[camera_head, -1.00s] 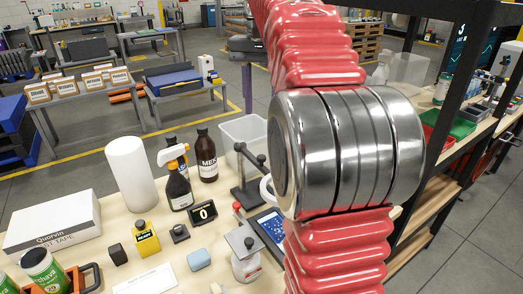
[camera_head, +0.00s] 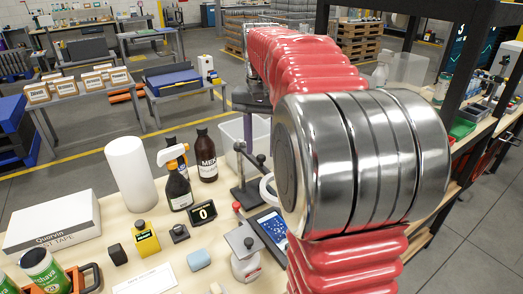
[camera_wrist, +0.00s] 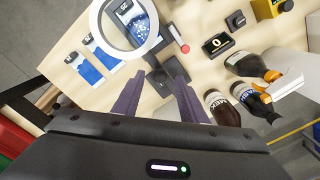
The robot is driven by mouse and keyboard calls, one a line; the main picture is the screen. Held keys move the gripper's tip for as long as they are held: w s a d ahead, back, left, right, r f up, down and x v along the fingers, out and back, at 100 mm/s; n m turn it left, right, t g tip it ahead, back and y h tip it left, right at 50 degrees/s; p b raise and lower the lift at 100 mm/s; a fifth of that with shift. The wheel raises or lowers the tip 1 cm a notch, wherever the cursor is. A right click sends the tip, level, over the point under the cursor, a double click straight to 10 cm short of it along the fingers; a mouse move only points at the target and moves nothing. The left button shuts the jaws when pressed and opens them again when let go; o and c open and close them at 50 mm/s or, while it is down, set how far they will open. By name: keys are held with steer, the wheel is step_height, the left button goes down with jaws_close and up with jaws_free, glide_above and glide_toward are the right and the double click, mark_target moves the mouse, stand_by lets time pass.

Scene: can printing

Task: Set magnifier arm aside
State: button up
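The magnifier arm is a dark stand with a white ring lens. In the head view its stand (camera_head: 248,190) rises from the bench beside my arm, and its ring (camera_head: 267,189) is partly hidden by my arm. In the wrist view the white ring (camera_wrist: 103,40) is at the upper left, over blue-and-white cards, and the dark stand (camera_wrist: 163,78) lies between and beyond my fingers. My gripper (camera_wrist: 160,80) has two purple fingers spread apart with nothing held. In the head view my gripper (camera_head: 257,130) points down above the stand.
Brown MEK bottle (camera_head: 207,155), spray bottle (camera_head: 178,185) and white roll (camera_head: 131,172) stand left of the magnifier. A clear bin (camera_head: 232,135) is behind it. A small display (camera_head: 203,212) and grey-plated dispenser (camera_head: 245,258) are nearby. A dark shelf post (camera_head: 455,100) rises at right.

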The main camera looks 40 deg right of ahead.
steer(key=shift+f, duration=1)
steer(key=shift+c, duration=0.6)
jaws_close()
